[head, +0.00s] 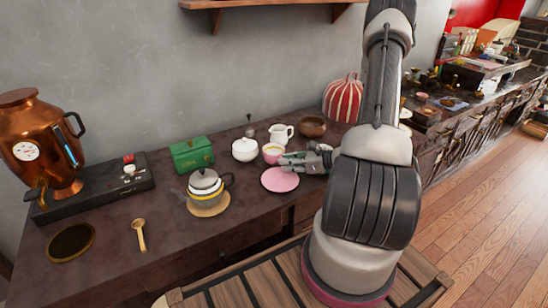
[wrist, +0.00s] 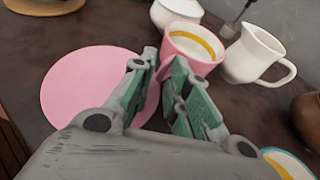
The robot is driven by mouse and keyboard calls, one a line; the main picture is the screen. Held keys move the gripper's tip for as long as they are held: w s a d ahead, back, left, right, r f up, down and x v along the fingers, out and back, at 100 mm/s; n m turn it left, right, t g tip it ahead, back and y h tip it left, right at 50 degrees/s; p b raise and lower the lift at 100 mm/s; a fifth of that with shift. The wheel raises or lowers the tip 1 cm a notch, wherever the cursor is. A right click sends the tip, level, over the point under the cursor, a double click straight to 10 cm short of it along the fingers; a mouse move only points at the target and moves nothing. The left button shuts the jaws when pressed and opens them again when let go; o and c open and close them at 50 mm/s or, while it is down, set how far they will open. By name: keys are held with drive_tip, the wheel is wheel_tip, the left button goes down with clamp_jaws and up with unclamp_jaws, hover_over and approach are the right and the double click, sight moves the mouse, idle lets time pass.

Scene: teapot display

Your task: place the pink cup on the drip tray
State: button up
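The pink cup (head: 272,153) stands upright on the dark counter between the white pot and the cream jug. It has a yellow band inside its rim and also shows in the wrist view (wrist: 195,46). My gripper (head: 286,162) is at the cup's near right side in the head view. In the wrist view its two green-padded fingers (wrist: 163,62) point at the cup with a narrow gap between their tips. Pink shows at the tips; whether they grip it I cannot tell. The drip tray seems to be the dark, brass-rimmed disc (head: 70,242) at the counter's front left.
A flat pink disc (head: 280,179) lies near my gripper. The white pot (head: 245,149) and cream jug (head: 281,133) stand close to the cup. A grey teapot (head: 205,186), a wooden spoon (head: 139,235) and a copper urn (head: 40,140) stand or lie leftward.

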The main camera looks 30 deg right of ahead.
drive_tip(key=shift+c, duration=0.3)
clamp_jaws()
drive_tip(key=shift+w+r, duration=0.1)
